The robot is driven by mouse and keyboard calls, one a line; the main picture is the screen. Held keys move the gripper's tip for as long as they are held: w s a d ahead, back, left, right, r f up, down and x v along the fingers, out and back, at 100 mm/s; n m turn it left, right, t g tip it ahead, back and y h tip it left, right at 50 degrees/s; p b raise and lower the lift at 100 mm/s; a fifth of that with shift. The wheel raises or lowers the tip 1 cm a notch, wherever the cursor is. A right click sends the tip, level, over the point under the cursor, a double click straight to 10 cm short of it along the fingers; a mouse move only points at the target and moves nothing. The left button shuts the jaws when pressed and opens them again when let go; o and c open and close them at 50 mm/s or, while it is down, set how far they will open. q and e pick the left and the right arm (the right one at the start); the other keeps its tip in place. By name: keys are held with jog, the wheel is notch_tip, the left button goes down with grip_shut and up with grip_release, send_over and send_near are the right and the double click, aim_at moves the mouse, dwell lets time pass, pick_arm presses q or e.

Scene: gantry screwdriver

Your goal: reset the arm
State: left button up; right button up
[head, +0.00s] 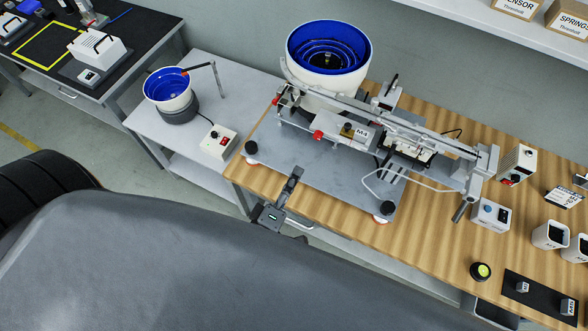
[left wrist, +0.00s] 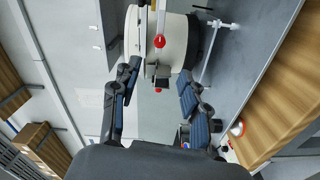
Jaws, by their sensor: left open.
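My left gripper (head: 291,178) shows at the front edge of the wooden workbench in the head view, just in front of the grey base plate of the gantry screwdriver machine (head: 345,130). In the left wrist view its two dark fingers (left wrist: 160,92) are spread apart with nothing between them. Beyond them are a cream round housing (left wrist: 176,42) and a red knob (left wrist: 159,41); they look apart from the fingers. My right gripper is not in view.
A large bowl feeder (head: 328,52) with a blue inside stands behind the machine. A smaller bowl feeder (head: 168,92) and a switch box (head: 218,142) stand on the grey table at left. Cups and boxes stand at right. A bent handle (head: 412,190) sticks out in front.

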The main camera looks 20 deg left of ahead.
pick_arm(q)
jog(key=s+f+m+g+h+b, duration=0.1)
jog(key=s+f+m+g+b, duration=0.15)
jog(key=f, duration=0.75)
jog(key=s+a+f+m+g+b, duration=0.1)
jog(key=s+f+m+g+b, duration=0.2)
jog(key=f, duration=0.8)
jog(key=s+f+m+g+h+b, duration=0.15)
jog(key=f+m, duration=0.35)
jog(key=f, duration=0.5)
jog(key=s+a+f+m+g+y+b, duration=0.1)
jog(key=s+a+f+m+g+b, duration=0.2)
jog(key=s+f, duration=0.8)
jog(key=s+a+f+m+g+y+b, duration=0.2)
jog(key=s+f+g, duration=0.5)
jog(key=s+f, duration=0.4)
jog(key=shift+a+m+b, duration=0.65)
jog(key=shift+a+m, duration=0.4)
jog(key=shift+m, duration=0.1)
